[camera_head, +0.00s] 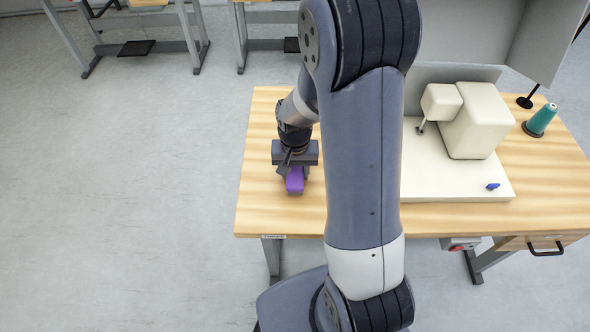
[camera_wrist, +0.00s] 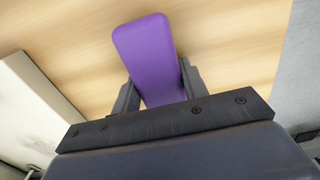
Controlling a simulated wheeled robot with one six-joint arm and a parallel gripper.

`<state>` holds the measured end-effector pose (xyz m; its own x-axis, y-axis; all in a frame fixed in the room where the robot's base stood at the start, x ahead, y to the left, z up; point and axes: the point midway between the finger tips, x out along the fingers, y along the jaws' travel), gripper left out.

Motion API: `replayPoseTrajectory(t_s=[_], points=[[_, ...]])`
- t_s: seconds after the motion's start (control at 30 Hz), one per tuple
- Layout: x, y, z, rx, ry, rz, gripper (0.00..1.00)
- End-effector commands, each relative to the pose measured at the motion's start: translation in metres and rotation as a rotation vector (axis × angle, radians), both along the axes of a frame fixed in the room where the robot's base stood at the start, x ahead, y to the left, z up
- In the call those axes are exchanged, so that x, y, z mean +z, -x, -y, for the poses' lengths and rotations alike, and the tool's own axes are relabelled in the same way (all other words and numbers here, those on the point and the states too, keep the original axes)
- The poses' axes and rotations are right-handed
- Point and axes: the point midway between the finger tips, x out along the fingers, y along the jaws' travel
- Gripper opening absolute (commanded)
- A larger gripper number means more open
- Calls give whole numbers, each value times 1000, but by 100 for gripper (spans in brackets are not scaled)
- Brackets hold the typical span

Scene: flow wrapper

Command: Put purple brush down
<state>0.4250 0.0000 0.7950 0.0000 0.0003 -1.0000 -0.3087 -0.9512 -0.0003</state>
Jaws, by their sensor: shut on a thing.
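The purple brush (camera_head: 295,181) is at the left part of the wooden table (camera_head: 262,206) in the head view. It also shows as a smooth purple block in the wrist view (camera_wrist: 146,50), between the two dark fingers. My gripper (camera_head: 296,172) is shut on the brush, with a finger on each side of it. The gripper points down over the table. I cannot tell whether the brush touches the table top. The gripper hides the brush's rear end, and no bristles show.
A cream sewing machine (camera_head: 478,125) stands on a pale base (camera_head: 455,188) right of my arm. A small blue item (camera_head: 492,187) lies on that base. A teal thread cone (camera_head: 540,120) stands at the back right. Bare wood lies around the brush.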

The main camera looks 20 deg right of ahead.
Motion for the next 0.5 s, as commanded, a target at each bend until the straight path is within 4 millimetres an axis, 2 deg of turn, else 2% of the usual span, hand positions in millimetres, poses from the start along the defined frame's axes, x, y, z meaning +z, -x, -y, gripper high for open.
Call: replayPoseTrajectory(t_s=[0.07,0.1,0.3,0.37,0.5], points=[[-4,0,0,0,0,0,23],[-4,0,0,0,0,0,42],[-3,0,0,0,0,0,59],[-3,0,0,0,0,0,63],[-3,0,0,0,0,0,63]])
